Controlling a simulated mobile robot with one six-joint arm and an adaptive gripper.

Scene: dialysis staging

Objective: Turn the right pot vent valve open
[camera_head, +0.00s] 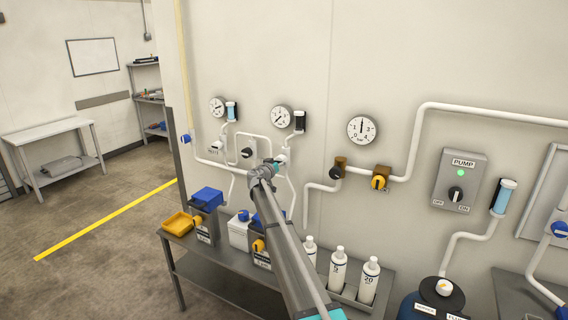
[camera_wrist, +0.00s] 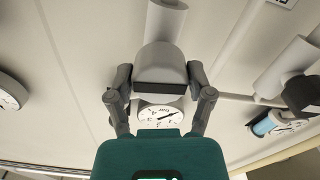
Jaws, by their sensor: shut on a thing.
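The right pot vent valve (camera_head: 284,150) is on the white piping below the middle gauge, mostly hidden behind my arm's end. My gripper (camera_head: 273,164) is at this valve and shut on its handle. In the wrist view, which looks upside down, my gripper (camera_wrist: 160,82) has one finger on each side of a grey block, with a white pipe beyond. The right pot (camera_head: 262,259), a grey box with a yellow knob, stands on the bench below, partly behind my arm.
The middle gauge (camera_head: 282,117) is on the wall above, with a blue-and-black filter (camera_head: 299,121) beside it. A similar piping set is to the left. White bottles (camera_head: 369,281) stand on the bench (camera_head: 230,285) right of my arm. A pump box (camera_head: 460,180) is farther right.

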